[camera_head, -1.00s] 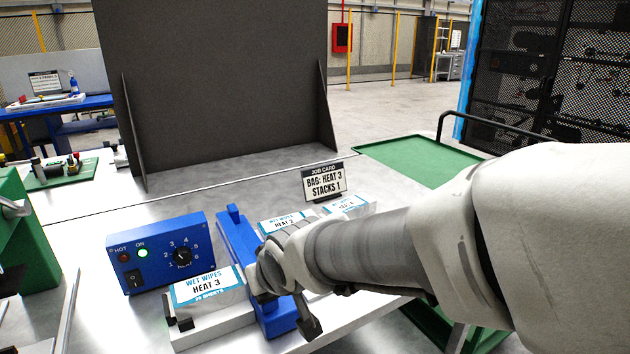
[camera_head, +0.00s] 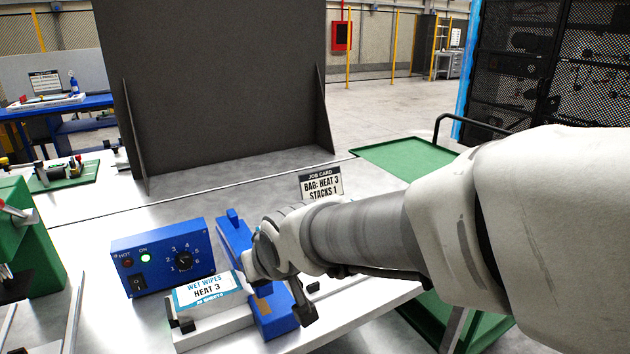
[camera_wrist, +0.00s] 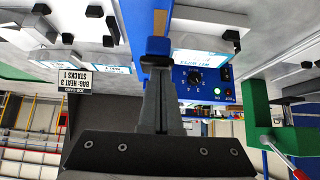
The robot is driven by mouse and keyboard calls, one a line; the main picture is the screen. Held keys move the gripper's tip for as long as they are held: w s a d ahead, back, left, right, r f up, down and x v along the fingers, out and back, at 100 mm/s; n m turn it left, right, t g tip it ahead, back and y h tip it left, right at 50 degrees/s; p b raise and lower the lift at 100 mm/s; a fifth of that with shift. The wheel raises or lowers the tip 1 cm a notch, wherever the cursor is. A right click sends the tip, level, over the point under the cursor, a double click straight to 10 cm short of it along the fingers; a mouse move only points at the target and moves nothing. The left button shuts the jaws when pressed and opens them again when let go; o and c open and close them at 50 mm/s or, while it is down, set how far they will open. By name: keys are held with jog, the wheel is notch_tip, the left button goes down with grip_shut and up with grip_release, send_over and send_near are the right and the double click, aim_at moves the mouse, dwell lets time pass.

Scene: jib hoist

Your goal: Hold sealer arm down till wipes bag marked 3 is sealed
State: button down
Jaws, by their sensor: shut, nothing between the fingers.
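The blue sealer (camera_head: 232,240) stands on the bench with a brown strip along its front part. Its blue end piece (camera_wrist: 156,48) shows right at my fingertips in the wrist view. I cannot tell whether they touch, or how far down the sealer arm is. The wipes bag marked HEAT 3 (camera_head: 207,290) lies on a light support against the sealer's left side; it shows partly in the wrist view (camera_wrist: 200,58). My gripper (camera_wrist: 158,78) is shut and empty; in the head view my wrist hides part of the sealer.
A blue control box (camera_head: 163,257) has a heat dial, a green ON lamp lit and a dark red HOT lamp. The job card (camera_head: 321,184) reads "BAG: HEAT 3, STACKS 1". Other bags (camera_wrist: 112,70) lie beyond the sealer. A green press (camera_head: 25,240) stands at left.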

jog(key=p+v, duration=0.1)
jog(key=v, duration=0.8)
jog(key=shift+p, duration=0.3)
jog(key=shift+f, duration=0.1)
jog(key=s+d+r+m+h+p, duration=0.1)
jog(key=s+d+r+m+p, duration=0.1)
jog(key=d, duration=0.5)
jog(key=s+d+r+m+g+h+p, duration=0.1)
jog(key=s+d+r+m+h+p, duration=0.1)
jog(key=d, duration=0.5)
jog(key=s+d+r+m+h+p, duration=0.1)
jog(key=s+d+r+m+p, duration=0.1)
jog(key=d, duration=0.5)
jog(key=s+r+p, duration=0.1)
jog(key=s+p, duration=0.1)
jog(key=s, duration=0.1)
jog(key=shift+s+d+g+p, duration=0.3)
jog(key=shift+a, duration=0.15)
